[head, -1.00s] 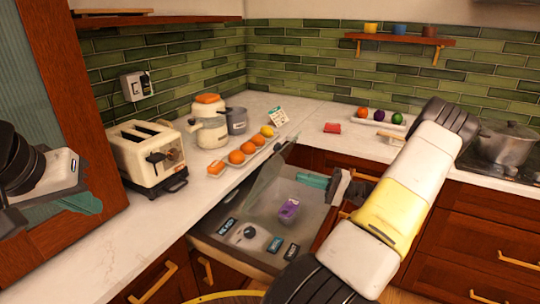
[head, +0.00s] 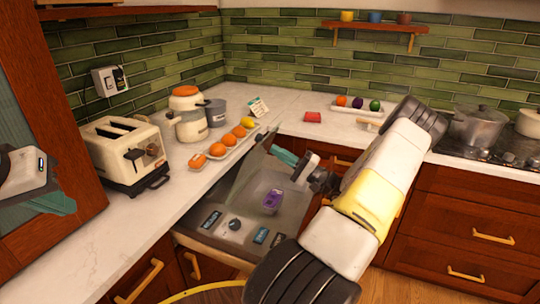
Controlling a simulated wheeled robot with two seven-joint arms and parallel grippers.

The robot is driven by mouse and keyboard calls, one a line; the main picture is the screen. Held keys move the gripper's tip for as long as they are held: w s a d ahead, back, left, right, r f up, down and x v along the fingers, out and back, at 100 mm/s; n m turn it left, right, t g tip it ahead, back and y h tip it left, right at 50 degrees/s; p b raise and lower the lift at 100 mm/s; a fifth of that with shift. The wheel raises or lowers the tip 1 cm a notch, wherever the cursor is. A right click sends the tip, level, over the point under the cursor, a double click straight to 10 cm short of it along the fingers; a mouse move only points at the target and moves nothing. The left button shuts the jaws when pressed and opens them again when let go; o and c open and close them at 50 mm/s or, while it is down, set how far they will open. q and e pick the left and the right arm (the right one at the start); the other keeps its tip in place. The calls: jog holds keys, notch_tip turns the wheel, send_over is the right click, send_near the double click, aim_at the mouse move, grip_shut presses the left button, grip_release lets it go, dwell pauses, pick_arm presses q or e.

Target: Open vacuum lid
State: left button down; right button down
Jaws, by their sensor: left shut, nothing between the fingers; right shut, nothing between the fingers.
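The vacuum lid (head: 246,172) is a translucent panel. It stands tilted up along the left side of the pulled-out vacuum drawer (head: 203,240), so the drawer's inside shows. A purple packet (head: 273,200) lies in the drawer, behind a front panel with a round knob (head: 235,224) and small displays. My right gripper (head: 284,157) has shut teal fingers, empty, close to the lid's upper right edge. I cannot tell whether they touch it. My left gripper (head: 52,203) is shut and empty at the far left, in front of the wooden cabinet door, away from the drawer.
A toaster (head: 123,152), a cream jar with an orange lid (head: 187,115), a grey pot (head: 215,113) and a tray of oranges (head: 221,146) stand on the counter left of the drawer. The front left counter is clear.

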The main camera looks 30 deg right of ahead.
aim_at(264, 143)
jog(key=shift+x, duration=1.3)
jog(key=shift+w+a+r, duration=0.2)
jog(key=shift+w, duration=0.05)
jog(key=w+a+r+g, duration=0.1)
jog(key=w+a+g+h, duration=0.1)
jog(key=w, duration=0.1)
jog(key=w+a+r+h, duration=0.1)
jog(key=a, duration=0.1)
jog(key=shift+w+r+g, duration=0.2)
jog(key=shift+r+g, duration=0.1)
jog(key=shift+g, duration=0.1)
jog(key=w+a+g+h, duration=0.1)
jog(key=w+a+h, duration=0.1)
jog(key=w+a, duration=0.3)
jog(key=shift+w+r+g, duration=0.15)
jog(key=shift+w+g, duration=0.25)
jog(key=shift+w, duration=0.1)
jog(key=shift+d, duration=0.1)
